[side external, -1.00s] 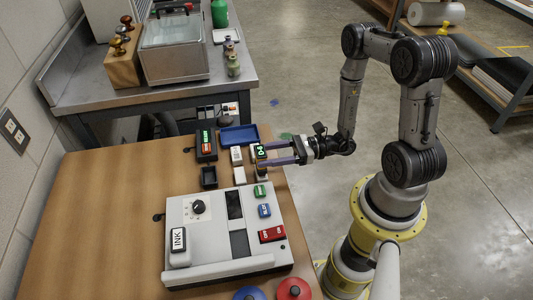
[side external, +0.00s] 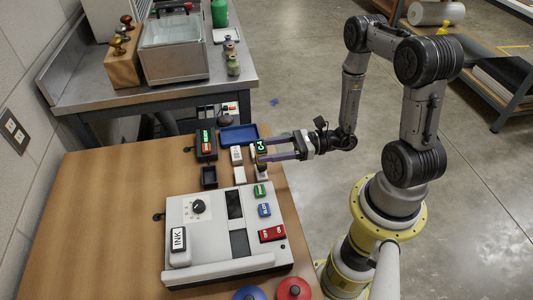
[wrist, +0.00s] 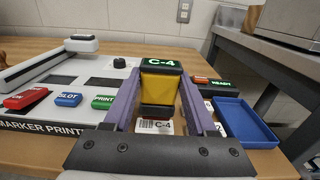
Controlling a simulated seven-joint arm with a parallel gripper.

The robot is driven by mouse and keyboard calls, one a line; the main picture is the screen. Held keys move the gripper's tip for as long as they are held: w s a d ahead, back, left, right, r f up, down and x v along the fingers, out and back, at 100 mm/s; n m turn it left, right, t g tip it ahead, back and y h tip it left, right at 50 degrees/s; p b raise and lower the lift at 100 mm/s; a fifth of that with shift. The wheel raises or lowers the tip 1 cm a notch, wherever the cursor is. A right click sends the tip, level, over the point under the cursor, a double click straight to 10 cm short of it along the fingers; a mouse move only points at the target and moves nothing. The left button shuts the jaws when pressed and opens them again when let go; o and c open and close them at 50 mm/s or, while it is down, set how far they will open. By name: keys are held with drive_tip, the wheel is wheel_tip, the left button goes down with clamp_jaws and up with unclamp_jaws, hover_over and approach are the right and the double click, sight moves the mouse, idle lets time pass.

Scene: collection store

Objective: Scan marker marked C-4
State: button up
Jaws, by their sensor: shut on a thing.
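My gripper (wrist: 158,105) is shut on a yellow-and-black handheld scanner (wrist: 160,88), with one finger on each side. The scanner's dark top shows C-4 in green; the lit top also shows in the side view (side external: 261,145). A white marker with a barcode and the print C-4 (wrist: 155,127) lies below the scanner, partly hidden by it and by my gripper. In the side view the scanner is upright, just above this marker, near the table's right edge. The gap between them is hard to judge.
Other white markers (side external: 239,174) lie to the left. A blue tray (side external: 239,134), a black unit reading READY (side external: 206,145) and an empty black holder (side external: 209,177) stand close by. The marker printer (side external: 211,207) is in front. The wooden table's left side is clear.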

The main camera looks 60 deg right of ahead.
wheel_tip(320, 180, up, 5)
drive_tip(key=shift+r, duration=0.1)
idle(0.6)
